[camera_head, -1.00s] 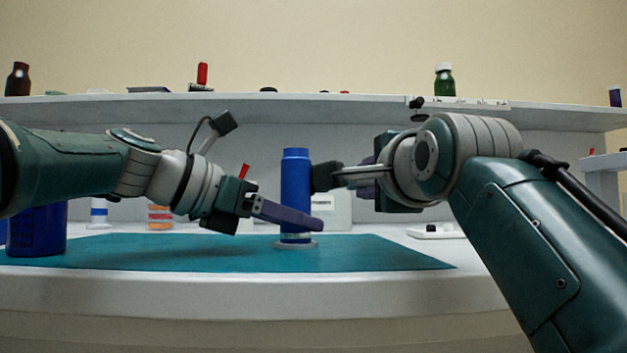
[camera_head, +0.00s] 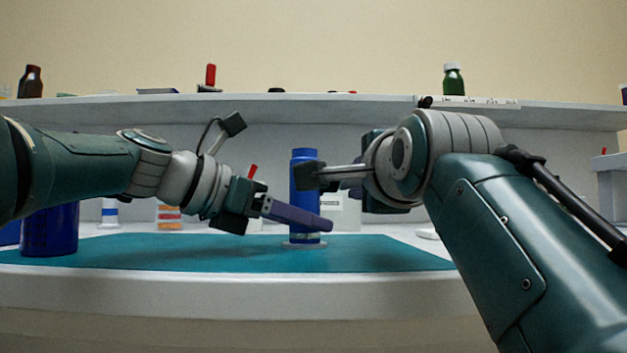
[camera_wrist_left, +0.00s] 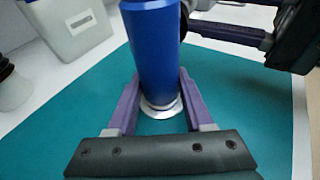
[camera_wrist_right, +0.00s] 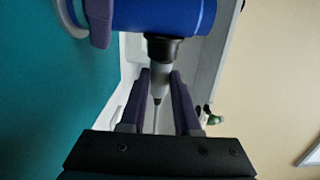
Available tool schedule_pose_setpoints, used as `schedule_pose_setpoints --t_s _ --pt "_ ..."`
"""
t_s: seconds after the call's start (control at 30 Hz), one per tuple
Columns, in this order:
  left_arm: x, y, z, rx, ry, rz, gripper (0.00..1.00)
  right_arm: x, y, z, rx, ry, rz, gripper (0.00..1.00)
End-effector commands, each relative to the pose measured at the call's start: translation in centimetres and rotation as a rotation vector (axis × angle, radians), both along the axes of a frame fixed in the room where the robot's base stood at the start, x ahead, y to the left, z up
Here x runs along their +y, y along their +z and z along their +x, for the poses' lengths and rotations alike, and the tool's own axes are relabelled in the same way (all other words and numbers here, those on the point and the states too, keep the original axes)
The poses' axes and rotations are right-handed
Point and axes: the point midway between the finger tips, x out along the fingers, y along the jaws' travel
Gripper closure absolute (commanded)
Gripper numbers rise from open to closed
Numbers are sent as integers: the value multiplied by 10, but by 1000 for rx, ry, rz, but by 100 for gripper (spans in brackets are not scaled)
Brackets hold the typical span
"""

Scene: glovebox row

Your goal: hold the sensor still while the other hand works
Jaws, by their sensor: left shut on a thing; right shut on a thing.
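The sensor, a tall blue cylinder (camera_head: 303,163), stands upright on a round pale base on the teal mat. It also shows in the left wrist view (camera_wrist_left: 152,45) and at the top of the right wrist view (camera_wrist_right: 150,14). My left gripper (camera_head: 322,224) is shut on its lower part, purple fingers on either side. My right gripper (camera_wrist_right: 160,75) is shut on a grey, black-ended connector-like piece (camera_wrist_right: 160,78) with a thin tail. The black end meets the sensor's side; I cannot tell whether it is seated. In the head view my right fingers are hidden.
The teal mat (camera_head: 200,256) is mostly clear. A large dark-blue container (camera_head: 50,230) stands at its left. Behind are white containers, one with orange bands (camera_head: 168,216). A shelf (camera_head: 330,105) above holds a green bottle (camera_head: 453,80) and a brown bottle (camera_head: 31,82).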

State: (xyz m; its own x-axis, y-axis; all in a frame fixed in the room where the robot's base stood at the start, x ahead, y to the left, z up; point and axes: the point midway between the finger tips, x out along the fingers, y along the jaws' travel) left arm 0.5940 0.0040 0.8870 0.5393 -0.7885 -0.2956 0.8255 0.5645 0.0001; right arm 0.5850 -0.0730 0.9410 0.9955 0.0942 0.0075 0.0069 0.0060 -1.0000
Motion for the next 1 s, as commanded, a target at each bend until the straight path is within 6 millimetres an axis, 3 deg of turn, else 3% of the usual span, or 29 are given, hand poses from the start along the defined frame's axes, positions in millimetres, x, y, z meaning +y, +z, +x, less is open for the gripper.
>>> schedule_pose_setpoints --t_s 0.5,0.53,0.83,1.0 --pt "0 0 0 0 -1 0 80 7 0 -1 2 4 4 100" --pt "0 0 0 0 -1 0 80 7 0 -1 2 4 4 67" --pt "0 0 0 0 -1 0 80 7 0 -1 2 4 5 34" --pt "0 0 0 0 -1 0 80 8 -1 -1 2 4 5 34"
